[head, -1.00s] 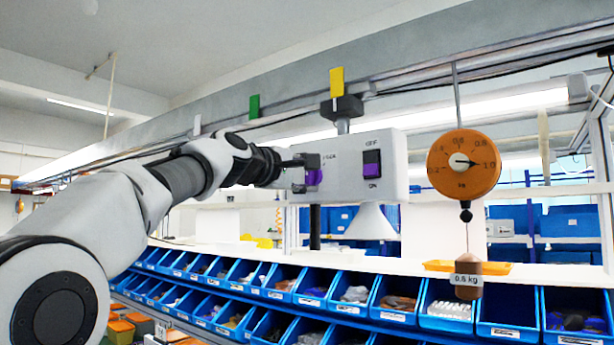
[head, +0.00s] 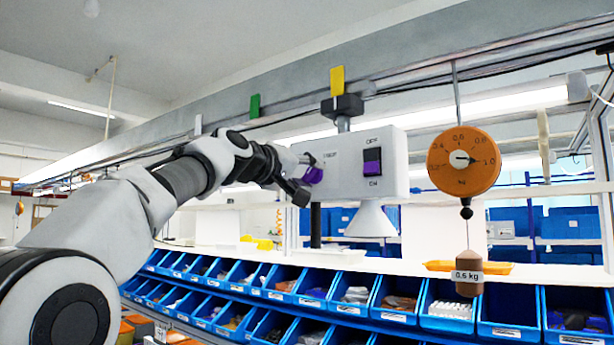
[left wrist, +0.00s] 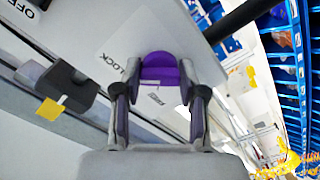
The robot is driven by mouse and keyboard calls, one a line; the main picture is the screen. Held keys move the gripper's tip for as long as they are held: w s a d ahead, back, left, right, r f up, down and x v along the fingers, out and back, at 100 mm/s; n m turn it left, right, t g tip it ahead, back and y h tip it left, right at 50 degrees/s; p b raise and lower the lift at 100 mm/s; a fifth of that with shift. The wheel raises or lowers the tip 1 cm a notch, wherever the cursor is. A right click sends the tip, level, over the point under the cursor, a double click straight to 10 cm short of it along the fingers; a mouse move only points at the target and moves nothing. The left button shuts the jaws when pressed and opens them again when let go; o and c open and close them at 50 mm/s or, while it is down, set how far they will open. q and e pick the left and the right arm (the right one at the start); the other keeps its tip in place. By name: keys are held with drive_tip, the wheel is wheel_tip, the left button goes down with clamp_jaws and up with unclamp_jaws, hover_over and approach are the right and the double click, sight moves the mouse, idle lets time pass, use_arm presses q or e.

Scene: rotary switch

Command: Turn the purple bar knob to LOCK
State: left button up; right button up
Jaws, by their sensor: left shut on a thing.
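The purple bar knob (head: 313,175) is on the left part of the front of a white box (head: 340,165). In the head view it looks tilted. My left gripper (head: 304,177) is shut on it, with one finger above and one below. In the left wrist view the purple knob (left wrist: 159,64) lies between the two fingers of my left gripper (left wrist: 160,75). The word LOCK (left wrist: 113,63) is printed on the panel left of the knob there. In the head view the gripper partly covers the knob and its labels. My right gripper is not in view.
A black-and-purple ON/OFF rocker switch (head: 373,162) is on the same box, right of the knob. A white cone (head: 371,220) hangs below the box. An orange dial scale (head: 464,160) with a weight (head: 468,273) hangs to the right. Blue bins (head: 407,295) stand lower down.

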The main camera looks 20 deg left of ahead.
use_arm(q)
drive_tip(key=shift+r+m, duration=0.2)
drive_tip(key=shift+m, duration=0.1)
drive_tip(key=o, duration=1.2)
drive_tip(key=shift+d, duration=0.1)
drive_tip(key=shift+c, duration=0.2)
drive_tip(key=shift+s+a, duration=0.25)
drive_tip(key=shift+s, duration=0.15)
drive_tip(key=v, duration=0.6)
drive_tip(key=shift+s, duration=0.25)
drive_tip(key=shift+f, duration=0.15)
